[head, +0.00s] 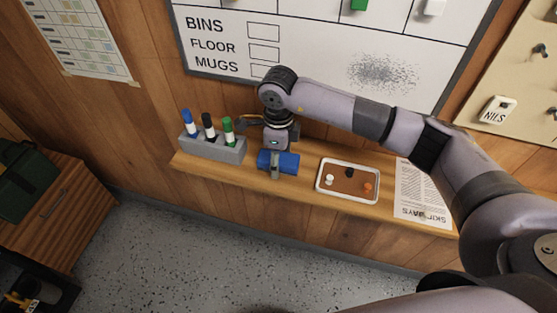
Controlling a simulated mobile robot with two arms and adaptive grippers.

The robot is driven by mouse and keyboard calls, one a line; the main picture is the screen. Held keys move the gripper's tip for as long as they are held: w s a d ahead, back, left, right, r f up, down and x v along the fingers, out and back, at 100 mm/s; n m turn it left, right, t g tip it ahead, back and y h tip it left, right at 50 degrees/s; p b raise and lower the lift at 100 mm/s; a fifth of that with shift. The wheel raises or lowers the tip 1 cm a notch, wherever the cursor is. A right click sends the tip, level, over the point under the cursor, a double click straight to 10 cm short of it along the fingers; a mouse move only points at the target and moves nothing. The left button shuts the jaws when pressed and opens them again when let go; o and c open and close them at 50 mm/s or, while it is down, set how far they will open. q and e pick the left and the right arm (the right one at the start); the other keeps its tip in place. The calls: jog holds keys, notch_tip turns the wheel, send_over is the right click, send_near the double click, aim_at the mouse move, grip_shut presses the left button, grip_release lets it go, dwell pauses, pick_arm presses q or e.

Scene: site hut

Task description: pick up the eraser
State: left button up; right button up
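The eraser looks to be the blue block (290,161) on the wooden shelf below the whiteboard. My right gripper (275,160) reaches down over it from above. A grey piece that looks like a fingertip crosses the middle of the block's near side. A dark finger link sticks out to the left of the gripper body, near the pens. The far side of the block is hidden, so I cannot tell whether the fingers press on it. The block appears to rest on the shelf. My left gripper is not in view.
Left of the block, a grey holder (214,151) carries blue, black and green markers, close to my gripper. To the right lie a white-rimmed tray (348,199) with small pieces and a paper sheet (422,197). The whiteboard (310,45) hangs behind. The shelf (225,173) is narrow.

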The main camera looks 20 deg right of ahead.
jog(key=c, duration=1)
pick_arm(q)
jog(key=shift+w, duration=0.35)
pick_arm(e)
jog(key=shift+r, duration=0.1)
jog(key=shift+r, duration=0.55)
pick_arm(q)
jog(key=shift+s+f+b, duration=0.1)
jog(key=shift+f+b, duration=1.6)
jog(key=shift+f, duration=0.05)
pick_arm(e)
jog(key=shift+r, duration=9.4)
